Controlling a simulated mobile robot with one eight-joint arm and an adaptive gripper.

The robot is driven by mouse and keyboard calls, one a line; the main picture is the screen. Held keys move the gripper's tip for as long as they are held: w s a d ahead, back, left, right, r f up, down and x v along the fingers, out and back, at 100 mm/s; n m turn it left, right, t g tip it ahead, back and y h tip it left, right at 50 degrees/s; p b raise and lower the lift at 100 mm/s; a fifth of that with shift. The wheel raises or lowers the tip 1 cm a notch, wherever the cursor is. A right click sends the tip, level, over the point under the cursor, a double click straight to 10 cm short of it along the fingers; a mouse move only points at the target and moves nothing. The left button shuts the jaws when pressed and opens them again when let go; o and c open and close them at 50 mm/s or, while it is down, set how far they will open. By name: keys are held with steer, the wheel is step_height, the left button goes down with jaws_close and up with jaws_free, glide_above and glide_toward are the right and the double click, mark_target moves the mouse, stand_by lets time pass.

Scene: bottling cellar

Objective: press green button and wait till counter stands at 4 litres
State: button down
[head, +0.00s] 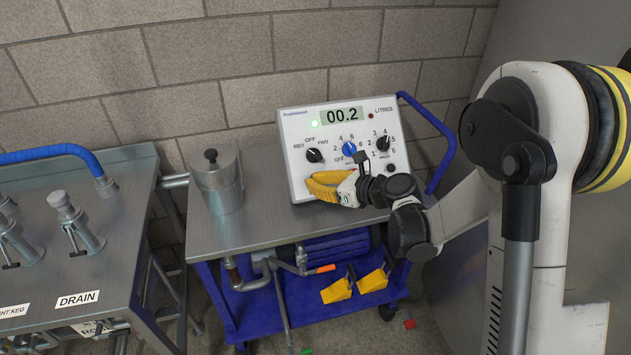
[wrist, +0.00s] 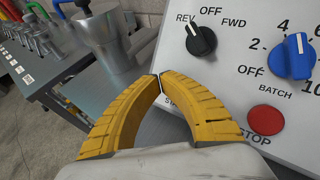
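The white control box (head: 295,125) stands on the cart top against the wall. Its display (head: 342,117) reads 00.2 litres, with a lit green lamp (head: 314,124) to its left. My gripper's yellow fingers (wrist: 158,77) are shut tip to tip, with nothing seen between them. In the head view they are at the box's lower left front. The green button is not seen; only "ST" of a label shows beside the fingers, which cover that spot. The red STOP button (wrist: 266,120) is right of the fingers, apart from them. Contact with the panel cannot be made out.
A lidded steel vessel (head: 218,183) stands left on the cart. A bench with DRAIN label (head: 78,299) is further left.

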steer(key=shift+s+d+r+p, duration=0.3)
steer(key=shift+s+r+p, duration=0.15)
steer(key=shift+s+r, duration=0.45)
steer(key=shift+s+d+r+p, duration=0.25)
steer(key=shift+s+r+p, duration=0.15)
steer(key=shift+s+r, duration=0.4)
steer(key=s+d+r+n+h, duration=0.2)
steer(key=s+d+n+h, duration=0.1)
steer(key=s+d+n, duration=0.3)
steer(key=s+d+r+n+h, duration=0.2)
steer(key=s+d+n+h, duration=0.2)
steer(key=s+n, duration=0.6)
steer(key=s+d+r+n+g+h, duration=0.1)
steer(key=s+d+r+n+h, duration=0.2)
steer(key=s+d+n, duration=0.6)
steer(key=shift+s+h, duration=0.35)
steer(key=shift+h, duration=0.05)
steer(key=shift+a, duration=0.1)
stand_by(3.3)
